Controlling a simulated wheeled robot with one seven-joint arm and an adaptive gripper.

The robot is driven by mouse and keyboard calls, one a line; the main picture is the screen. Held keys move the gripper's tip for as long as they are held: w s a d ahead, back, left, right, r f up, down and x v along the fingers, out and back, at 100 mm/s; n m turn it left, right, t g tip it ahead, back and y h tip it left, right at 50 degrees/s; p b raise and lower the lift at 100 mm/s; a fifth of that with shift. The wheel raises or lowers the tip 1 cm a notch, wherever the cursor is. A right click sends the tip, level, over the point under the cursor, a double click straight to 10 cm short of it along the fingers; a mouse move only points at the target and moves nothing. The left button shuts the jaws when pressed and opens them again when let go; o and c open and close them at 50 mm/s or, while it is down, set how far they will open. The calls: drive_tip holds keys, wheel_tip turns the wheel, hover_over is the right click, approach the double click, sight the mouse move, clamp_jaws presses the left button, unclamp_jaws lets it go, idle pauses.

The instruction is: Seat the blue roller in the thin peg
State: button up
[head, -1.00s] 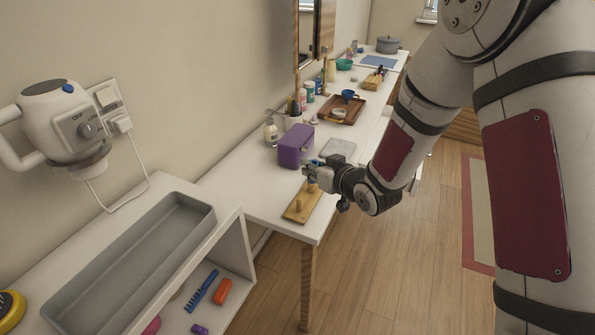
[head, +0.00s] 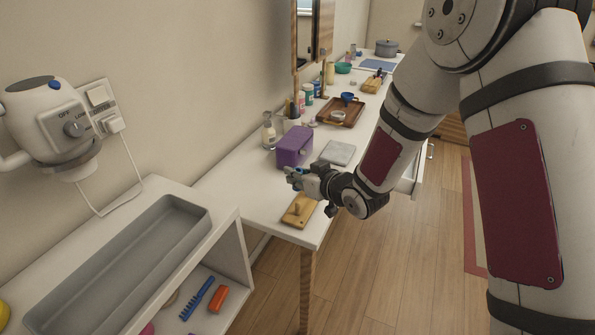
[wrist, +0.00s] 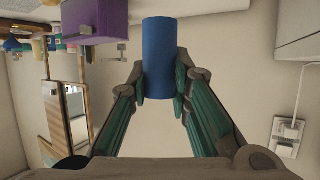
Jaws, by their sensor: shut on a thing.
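My gripper (head: 293,178) is shut on the blue roller (wrist: 158,48). In the wrist view, both green fingers of my gripper (wrist: 161,83) press on the roller's sides, and the roller sticks out past the fingertips. In the head view, my gripper is in the air above and behind the wooden peg board (head: 291,221), and the roller is hard to make out there. The board lies near the front corner of the white counter. One upright wooden peg (head: 297,209) shows on it. The board's far end is partly hidden by my gripper. I cannot tell which peg is the thin one.
A purple box (head: 292,148) stands on the counter just behind my gripper, and also shows in the wrist view (wrist: 98,20). A grey slab (head: 338,152) lies to its right. A grey basin (head: 60,290) is at left.

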drive_tip(key=b, duration=0.3)
hover_over(298, 203)
drive_tip(key=shift+w+f, duration=0.15)
drive_tip(key=shift+f, duration=2)
drive_tip(key=shift+f+b, duration=2.25)
drive_tip(key=shift+f, duration=0.65)
drive_tip(key=o, duration=0.9)
drive_tip(key=v, duration=0.7)
drive_tip(key=shift+s+d+r, duration=0.1)
drive_tip(key=shift+s+d, duration=0.05)
drive_tip(key=shift+s, duration=0.1)
